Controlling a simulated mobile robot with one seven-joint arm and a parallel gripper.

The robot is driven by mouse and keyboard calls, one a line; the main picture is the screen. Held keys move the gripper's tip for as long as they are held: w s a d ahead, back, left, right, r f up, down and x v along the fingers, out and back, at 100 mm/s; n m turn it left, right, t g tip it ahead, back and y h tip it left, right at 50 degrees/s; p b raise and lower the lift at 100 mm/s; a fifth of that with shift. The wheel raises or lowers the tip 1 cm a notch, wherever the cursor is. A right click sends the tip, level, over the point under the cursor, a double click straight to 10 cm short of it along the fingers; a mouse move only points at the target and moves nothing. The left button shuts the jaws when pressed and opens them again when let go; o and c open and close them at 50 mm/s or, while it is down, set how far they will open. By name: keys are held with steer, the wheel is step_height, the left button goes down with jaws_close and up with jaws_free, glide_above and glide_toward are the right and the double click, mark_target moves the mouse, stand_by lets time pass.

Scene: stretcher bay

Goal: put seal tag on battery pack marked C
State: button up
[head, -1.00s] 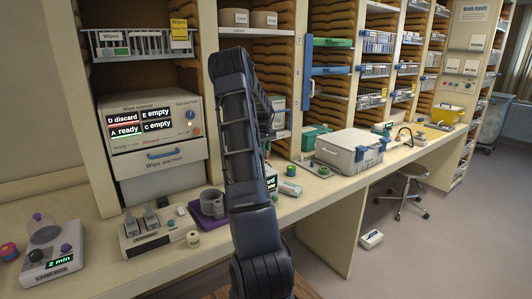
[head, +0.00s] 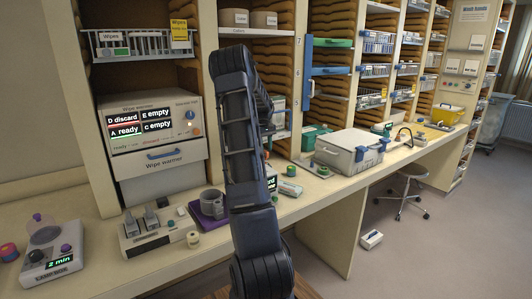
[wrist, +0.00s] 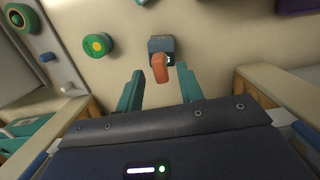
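My gripper (wrist: 159,72) shows in the wrist view with its two teal fingers spread apart over the counter. An orange rounded piece (wrist: 160,68) shows between the fingertips, with a gap on each side. I cannot tell if it is the seal tag. Just beyond it is a small dark blue-grey box (wrist: 160,45) with a small lit display, partly covered by the orange piece. No letter C is readable on it, so I cannot confirm it as the battery pack. In the head view my arm hides the gripper.
A green-and-yellow round item (wrist: 97,45) lies left of the fingers in the wrist view. A stool (head: 403,195) stands in front.

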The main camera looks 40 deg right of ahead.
step_height(320, 180, up, 9)
steer(key=w, duration=0.1)
steer(key=s+a+r+t, duration=0.1)
steer(key=s+a+r, duration=0.2)
steer(key=s+a, duration=0.35)
steer(key=s+a+r+t, duration=0.1)
steer(key=s+a+r, duration=0.25)
steer(key=a, duration=0.65)
steer(key=s+a+r+t, duration=0.1)
steer(key=s+a+r, duration=0.3)
steer(key=a, duration=0.4)
steer(key=s+a+f+t, duration=0.1)
steer(key=s+a+f, duration=0.2)
steer(key=s+a, duration=0.5)
steer(key=s+a+f+t, duration=0.2)
steer(key=s+a, duration=0.7)
steer(key=s, duration=0.5)
steer(key=shift+a+f, duration=0.3)
steer(key=shift+f, duration=0.35)
steer(key=shift+s, duration=0.1)
